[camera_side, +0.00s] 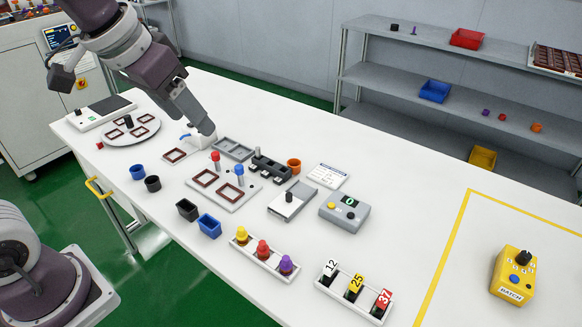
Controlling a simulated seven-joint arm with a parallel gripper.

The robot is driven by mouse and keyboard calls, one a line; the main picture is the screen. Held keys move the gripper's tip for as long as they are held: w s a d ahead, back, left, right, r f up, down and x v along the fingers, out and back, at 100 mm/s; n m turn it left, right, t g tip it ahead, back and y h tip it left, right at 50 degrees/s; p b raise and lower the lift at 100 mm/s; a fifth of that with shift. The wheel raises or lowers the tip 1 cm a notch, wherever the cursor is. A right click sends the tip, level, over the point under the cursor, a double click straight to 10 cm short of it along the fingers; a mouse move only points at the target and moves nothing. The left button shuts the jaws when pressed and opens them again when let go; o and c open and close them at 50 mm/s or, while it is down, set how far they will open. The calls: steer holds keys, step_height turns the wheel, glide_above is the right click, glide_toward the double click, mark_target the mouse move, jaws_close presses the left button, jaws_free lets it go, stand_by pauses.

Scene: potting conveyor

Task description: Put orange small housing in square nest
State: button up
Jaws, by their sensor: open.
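An orange round cup, which looks like the orange small housing (293,165), stands upright on the white table at the right end of a black clamp-like fixture (268,167). A grey tray with two squarish recesses (233,149) lies to the left of it; both recesses look empty. I cannot tell for sure which recess is the square nest. My gripper (206,129) is open, above the table just left of the grey tray and apart from the orange housing. Its fingertips are small and hard to make out.
A plate with red and blue knobs (222,196) lies in front of the grey tray. Blue and black cups (138,172) and boxes (209,226) stand at the front left. A grey counter box (344,213) is to the right.

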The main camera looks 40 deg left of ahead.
steer(key=w+f, duration=0.3)
steer(key=w, duration=0.4)
steer(key=w+f, duration=0.4)
steer(key=w, duration=0.3)
glide_toward(293, 161)
steer(key=shift+g, duration=0.4)
steer(key=x, duration=0.5)
steer(key=d+x, duration=0.1)
steer(key=x, duration=0.1)
steer(key=shift+w+d+f, duration=0.1)
steer(key=shift+f, duration=0.25)
jaws_close()
steer(key=w+a+r+v, duration=0.1)
steer(key=w+v, duration=0.1)
steer(key=v, duration=0.9)
steer(key=s+a+r, duration=0.2)
steer(key=s+r, duration=0.1)
steer(key=s, duration=1.4)
steer(key=s+f, duration=0.4)
steer(key=w+a+f+n+y, duration=0.15)
steer(key=w+a+n, duration=0.3)
steer(key=a, duration=0.85)
steer(key=shift+w+a+f, duration=0.1)
steer(key=shift+w+f, duration=0.1)
steer(key=shift+f, duration=1.4)
steer(key=shift+w+a+f, duration=0.1)
steer(key=shift+w+f, duration=0.05)
steer(key=shift+f, duration=1.45)
steer(key=shift+f, duration=0.55)
